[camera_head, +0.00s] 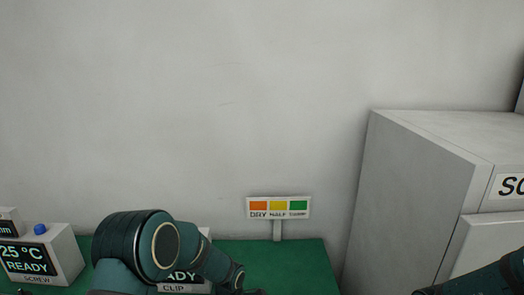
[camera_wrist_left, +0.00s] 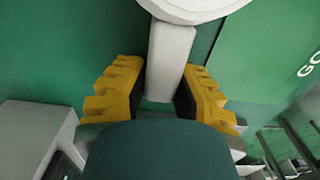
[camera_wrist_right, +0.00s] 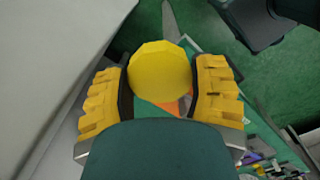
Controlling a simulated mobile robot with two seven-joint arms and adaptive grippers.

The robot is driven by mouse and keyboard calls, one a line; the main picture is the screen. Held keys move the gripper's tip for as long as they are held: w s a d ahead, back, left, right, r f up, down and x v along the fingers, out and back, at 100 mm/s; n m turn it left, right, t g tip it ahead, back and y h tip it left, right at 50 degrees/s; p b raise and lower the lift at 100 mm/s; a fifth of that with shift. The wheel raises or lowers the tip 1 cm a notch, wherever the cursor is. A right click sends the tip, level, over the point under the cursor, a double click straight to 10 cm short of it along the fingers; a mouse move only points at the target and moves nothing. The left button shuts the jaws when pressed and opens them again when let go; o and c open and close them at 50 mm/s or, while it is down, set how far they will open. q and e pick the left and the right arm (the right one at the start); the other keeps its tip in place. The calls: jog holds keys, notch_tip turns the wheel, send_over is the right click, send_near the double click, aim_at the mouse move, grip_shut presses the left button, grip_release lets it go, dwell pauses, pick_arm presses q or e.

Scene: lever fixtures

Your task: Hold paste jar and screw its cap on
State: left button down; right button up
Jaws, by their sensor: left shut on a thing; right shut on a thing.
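In the left wrist view my left gripper (camera_wrist_left: 163,78) is shut on a pale, straight-sided post (camera_wrist_left: 172,58). A round white part (camera_wrist_left: 195,8), cut off by the top edge, sits at the post's far end. This looks like the paste jar and a grip on it, but its full shape is hidden. In the right wrist view my right gripper (camera_wrist_right: 161,72) is shut on a yellow, many-sided round piece (camera_wrist_right: 160,72), which looks like the cap. Neither gripper shows clearly in the head view, so I cannot tell how far apart jar and cap are.
A green bench top (camera_head: 290,262) lies below. A sign with orange, yellow and green patches (camera_head: 278,207) stands at its back. A display box marked SCREW (camera_head: 42,256) is at left; a CLIP box is partly behind my left arm. A large grey cabinet (camera_head: 420,190) fills the right.

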pick_arm(q)
jog(key=shift+s+f, duration=0.1)
jog(key=c, duration=0.8)
grip_release()
